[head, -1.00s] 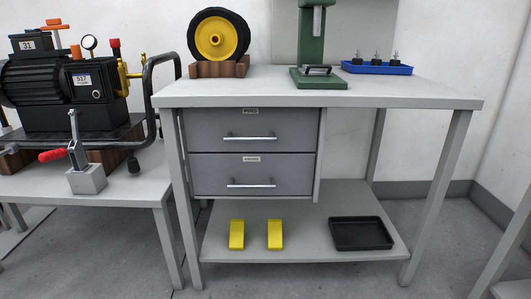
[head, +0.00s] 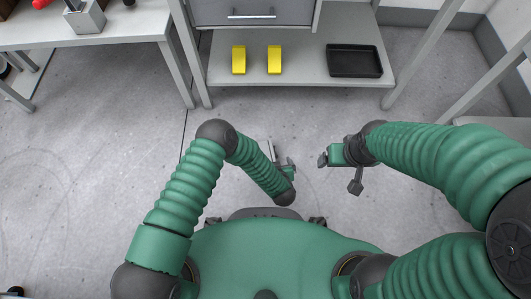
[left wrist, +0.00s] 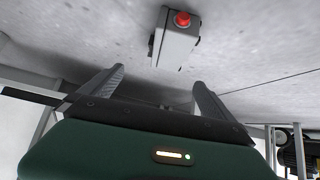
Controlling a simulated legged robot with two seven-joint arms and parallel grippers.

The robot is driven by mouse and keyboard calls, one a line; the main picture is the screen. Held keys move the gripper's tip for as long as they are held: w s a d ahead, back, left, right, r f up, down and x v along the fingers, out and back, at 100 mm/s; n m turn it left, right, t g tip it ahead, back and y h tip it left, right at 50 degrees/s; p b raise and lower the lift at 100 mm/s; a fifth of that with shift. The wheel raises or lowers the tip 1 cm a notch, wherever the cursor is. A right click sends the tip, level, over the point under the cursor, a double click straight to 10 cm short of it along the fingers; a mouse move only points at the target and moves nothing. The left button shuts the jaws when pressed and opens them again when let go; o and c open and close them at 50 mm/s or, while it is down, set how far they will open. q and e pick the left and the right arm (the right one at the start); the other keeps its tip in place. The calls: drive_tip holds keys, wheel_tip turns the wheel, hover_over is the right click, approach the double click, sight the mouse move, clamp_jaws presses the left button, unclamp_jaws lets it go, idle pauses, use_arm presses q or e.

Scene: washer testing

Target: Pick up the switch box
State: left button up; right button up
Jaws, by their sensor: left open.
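The switch box (left wrist: 174,48), a grey box with a round red button on one end, shows at the top middle of the left wrist view. It is beyond the fingertips of my left gripper (left wrist: 158,78), which are spread apart with nothing between them. I cannot tell what the box rests on, and I cannot make it out in the head view. In the head view my left gripper (head: 272,152) is small and partly hidden by its own arm. My right gripper (head: 323,160) is to the right of it, over the floor, and its jaw opening is too small to judge.
The grey workbench (head: 300,75) stands ahead, with two yellow blocks (head: 239,60) (head: 274,60) and a black tray (head: 354,61) on its lower shelf. A second table (head: 120,28) is at upper left. The floor (head: 90,180) between is clear.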

use_arm(q)
drive_tip(key=shift+y, duration=0.3)
drive_tip(key=b+x, duration=0.2)
drive_tip(key=x, duration=0.1)
drive_tip(key=s+b+x, duration=0.1)
drive_tip(key=b+x, duration=0.2)
drive_tip(key=x, duration=0.1)
drive_tip(key=f+b+x, duration=0.1)
drive_tip(key=b+x, duration=0.2)
drive_tip(key=x, duration=0.1)
drive_tip(key=shift+a+f, duration=0.25)
drive_tip(key=shift+a, duration=0.05)
drive_tip(key=shift+w+f, duration=0.1)
drive_tip(key=shift+w, duration=0.15)
drive_tip(key=b+x, duration=0.5)
drive_tip(key=shift+s+a+f+b, duration=0.1)
drive_tip(key=shift+s+b, duration=0.1)
drive_tip(key=shift+b, duration=0.2)
drive_tip(key=shift+w, duration=0.15)
drive_tip(key=shift+r, duration=0.2)
drive_tip(key=c, duration=1.5)
drive_tip(key=shift+r, duration=0.1)
